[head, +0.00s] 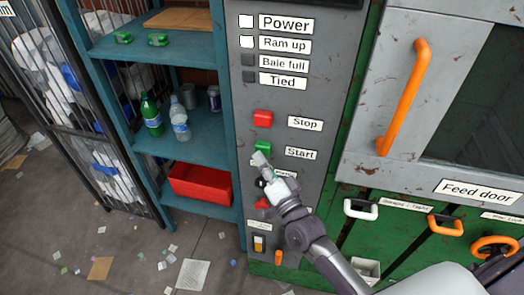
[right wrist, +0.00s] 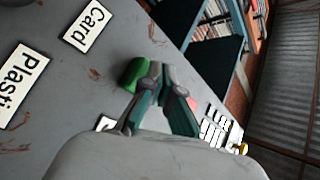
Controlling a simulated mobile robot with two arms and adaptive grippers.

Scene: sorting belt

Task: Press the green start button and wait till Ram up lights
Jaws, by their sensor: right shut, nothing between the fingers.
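The green start button (head: 263,147) is on the grey control panel (head: 249,100), left of the "Start" label. My right gripper (head: 261,160) is shut and empty, its tips just below the button. In the right wrist view the green button (right wrist: 134,73) is right beside the shut fingertips (right wrist: 158,68); I cannot tell whether they touch. The Ram up light (head: 246,42) is lit white, as is the Power light (head: 246,21) above it. The Bale full light (head: 248,60) and Tied light (head: 249,76) are dark. My left gripper is not in view.
The red stop button (head: 262,119) is above the green one. My right arm hides part of the lower panel controls. A teal shelf (head: 180,145) with bottles, cans and a red bin (head: 200,184) stands left. The feed door with an orange handle (head: 405,95) is right.

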